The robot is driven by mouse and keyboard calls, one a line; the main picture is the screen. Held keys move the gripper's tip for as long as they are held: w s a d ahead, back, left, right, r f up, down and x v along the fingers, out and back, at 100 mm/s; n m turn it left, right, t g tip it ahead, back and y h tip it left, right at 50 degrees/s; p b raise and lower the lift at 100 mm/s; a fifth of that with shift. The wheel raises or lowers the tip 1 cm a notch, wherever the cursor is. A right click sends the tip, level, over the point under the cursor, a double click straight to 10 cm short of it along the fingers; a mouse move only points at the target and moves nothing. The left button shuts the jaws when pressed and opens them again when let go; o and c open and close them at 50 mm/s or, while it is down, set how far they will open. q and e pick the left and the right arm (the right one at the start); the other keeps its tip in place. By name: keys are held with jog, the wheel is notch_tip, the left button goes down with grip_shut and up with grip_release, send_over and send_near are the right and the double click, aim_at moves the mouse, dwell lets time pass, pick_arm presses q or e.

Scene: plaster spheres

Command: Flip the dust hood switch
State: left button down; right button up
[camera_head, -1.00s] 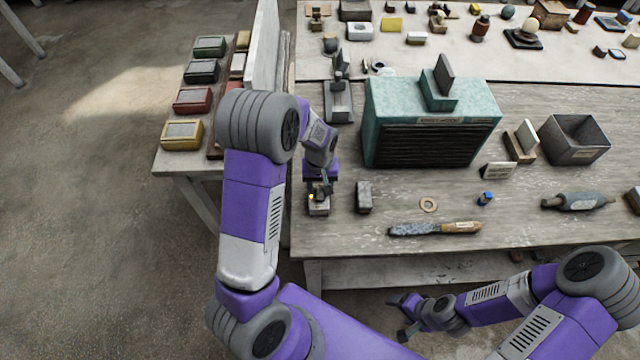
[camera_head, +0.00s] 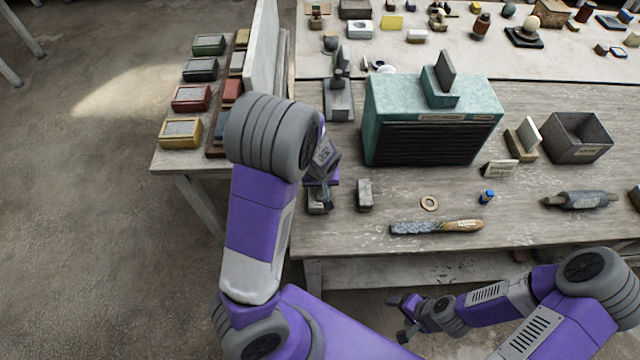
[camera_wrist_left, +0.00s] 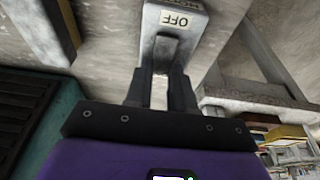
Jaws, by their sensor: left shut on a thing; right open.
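The dust hood (camera_head: 432,140) is a teal box with a dark slatted front, standing on the workbench. A small grey switch box (camera_head: 318,208) sits near the bench's left front corner; in the left wrist view its housing (camera_wrist_left: 205,22) carries an OFF label (camera_wrist_left: 175,19) and a dark lever (camera_wrist_left: 165,46). My left gripper (camera_wrist_left: 163,76) is shut on the lever, with one finger on each side; in the head view it reaches down over the switch box and hides most of it. My right gripper (camera_head: 403,318) is open and empty, low in front of the bench.
A grey block (camera_head: 364,195) stands right of the switch. A ring (camera_head: 429,202), a blue-capped piece (camera_head: 487,197), a file (camera_head: 435,227) and a roller (camera_head: 578,200) lie further right. An upright board (camera_head: 265,55) stands behind on the left.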

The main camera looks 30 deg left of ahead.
aim_at(320, 199)
pick_arm(q)
jog(key=shift+s+d+f+t, duration=0.1)
jog(key=shift+s+t, duration=0.1)
jog(key=shift+t, duration=0.1)
jog(key=shift+t+y+b, duration=0.3)
jog(key=shift+y+b, duration=0.1)
jog(key=c, duration=1)
grip_release()
jog(key=shift+o, duration=0.2)
jog(key=shift+r, duration=0.2)
jog(key=p+v, duration=0.3)
jog(key=v, duration=0.4)
jog(key=shift+s+r, duration=0.1)
jog(key=shift+r, duration=0.15)
